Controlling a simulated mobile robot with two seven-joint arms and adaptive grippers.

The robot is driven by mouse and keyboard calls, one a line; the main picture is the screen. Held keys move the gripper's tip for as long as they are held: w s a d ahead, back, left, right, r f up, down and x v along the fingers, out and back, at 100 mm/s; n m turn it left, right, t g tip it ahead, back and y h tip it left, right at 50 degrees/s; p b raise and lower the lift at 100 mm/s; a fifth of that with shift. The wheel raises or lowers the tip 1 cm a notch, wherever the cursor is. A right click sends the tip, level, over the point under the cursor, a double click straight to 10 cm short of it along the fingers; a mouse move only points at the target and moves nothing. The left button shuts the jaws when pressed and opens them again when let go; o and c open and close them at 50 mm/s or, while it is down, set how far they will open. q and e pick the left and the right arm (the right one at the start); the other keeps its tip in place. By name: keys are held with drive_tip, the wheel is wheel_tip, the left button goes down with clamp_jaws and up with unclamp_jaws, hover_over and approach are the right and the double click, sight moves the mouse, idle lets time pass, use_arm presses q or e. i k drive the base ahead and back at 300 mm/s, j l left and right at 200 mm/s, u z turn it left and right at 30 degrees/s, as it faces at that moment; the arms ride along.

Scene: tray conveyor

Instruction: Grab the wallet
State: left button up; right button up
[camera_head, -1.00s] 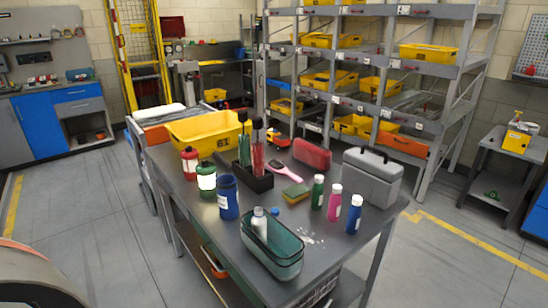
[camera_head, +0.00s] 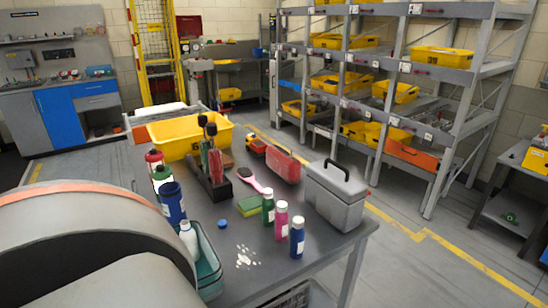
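The likely wallet is a red, rounded flat case (camera_head: 283,164) standing on the grey table (camera_head: 262,221). It is behind the pink brush (camera_head: 250,180) and left of the grey toolbox (camera_head: 335,194). Its front face is visible, and nothing holds it. A large grey arm link of mine with an orange band fills the lower left and covers part of the table's left side. Neither of my grippers is in view.
A green sponge (camera_head: 250,206) and several bottles, including a pink one (camera_head: 281,221), stand in front of the red case. A black holder (camera_head: 210,185) with tools and a yellow bin (camera_head: 184,135) are left of it. A teal tray (camera_head: 209,270) is partly hidden by my arm.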

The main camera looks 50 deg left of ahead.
sight(227, 162)
drive_tip(key=i+l+z, duration=0.1)
drive_tip(key=i+z, duration=0.2)
drive_tip(key=i, duration=1.1)
drive_tip(key=i+l+u, duration=0.1)
drive_tip(key=i, duration=1.35)
drive_tip(key=i+u, duration=0.75)
drive_tip(key=i+l+u, duration=0.15)
drive_tip(key=u, duration=0.2)
drive_tip(key=i+j+u, duration=0.1)
drive_tip(key=i+u, duration=0.15)
drive_tip(key=u, duration=0.2)
drive_tip(key=i+u, duration=0.25)
drive_tip(key=u, duration=0.25)
drive_tip(key=i+l+u, duration=0.1)
drive_tip(key=i+u, duration=0.15)
drive_tip(key=u, duration=0.2)
drive_tip(key=i+u, duration=0.35)
drive_tip(key=i+l+u, duration=0.15)
drive_tip(key=u, duration=0.2)
drive_tip(key=i+l+u, duration=0.3)
drive_tip(key=i+j, duration=0.05)
drive_tip(key=i, duration=0.05)
